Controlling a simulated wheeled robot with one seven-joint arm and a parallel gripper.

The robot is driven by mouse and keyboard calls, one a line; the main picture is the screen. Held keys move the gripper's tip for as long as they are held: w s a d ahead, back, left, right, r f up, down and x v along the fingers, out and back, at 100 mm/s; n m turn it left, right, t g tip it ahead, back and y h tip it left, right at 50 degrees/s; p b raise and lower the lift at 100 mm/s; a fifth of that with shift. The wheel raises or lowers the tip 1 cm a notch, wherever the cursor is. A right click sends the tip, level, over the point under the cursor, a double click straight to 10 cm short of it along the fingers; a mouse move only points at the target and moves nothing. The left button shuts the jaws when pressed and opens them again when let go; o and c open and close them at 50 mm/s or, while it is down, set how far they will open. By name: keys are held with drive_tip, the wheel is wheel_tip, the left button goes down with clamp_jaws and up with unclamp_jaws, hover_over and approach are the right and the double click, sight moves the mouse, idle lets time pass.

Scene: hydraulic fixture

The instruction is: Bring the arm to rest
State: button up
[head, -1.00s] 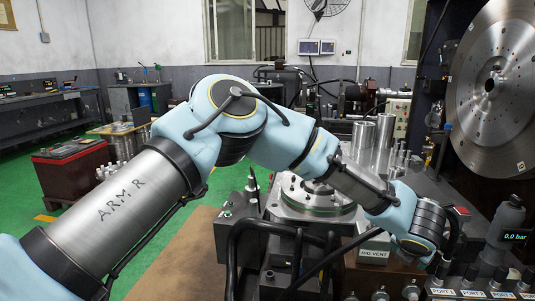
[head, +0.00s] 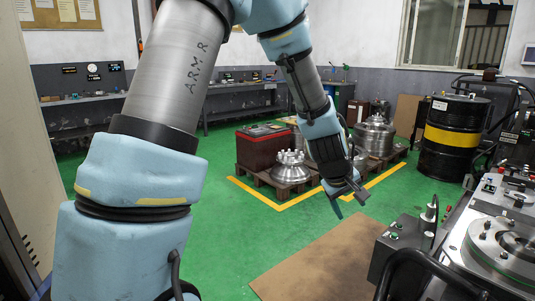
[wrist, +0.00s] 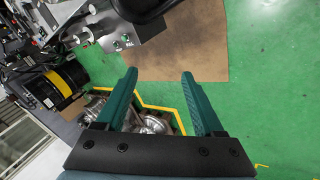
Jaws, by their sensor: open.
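My gripper (head: 347,201) hangs over the open green floor in the head view, to the left of the hydraulic fixture (head: 497,240). In the wrist view my gripper (wrist: 158,78) shows two dark green fingers spread well apart with nothing between them. Beyond the fingertips lie the green floor and a brown mat (wrist: 180,40). My arm is bent, with the forearm slanting down to the right. The gripper touches nothing that I can see.
A pallet (head: 270,179) with a red box (head: 265,147) and metal parts stands behind the gripper inside yellow floor lines. A black and yellow drum (head: 452,138) is at the right back. A brown mat (head: 325,265) lies on the floor. Open green floor is in front.

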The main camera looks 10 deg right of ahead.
drive_tip(key=a+r+m+y, duration=0.1)
drive_tip(key=a+y, duration=0.1)
drive_tip(key=a, duration=1.2)
drive_tip(key=s+a+r+m+g+y+p, duration=0.1)
drive_tip(key=a+y, duration=0.1)
drive_tip(key=a, duration=1.3)
drive_tip(key=shift+s+r, duration=0.25)
drive_tip(key=shift+r, duration=0.15)
drive_tip(key=shift+m+g+y, duration=0.3)
drive_tip(key=shift+g+y, duration=0.1)
drive_tip(key=shift+y, duration=0.2)
drive_tip(key=s+a, duration=0.1)
drive_tip(key=a, duration=0.1)
drive_tip(key=s+a, duration=0.1)
drive_tip(key=a, duration=0.1)
drive_tip(key=s+a, duration=0.1)
drive_tip(key=a, duration=0.1)
drive_tip(key=shift+s+a+r, duration=0.2)
drive_tip(key=shift+s+a, duration=0.15)
drive_tip(key=shift+s, duration=0.05)
drive_tip(key=shift+c, duration=0.3)
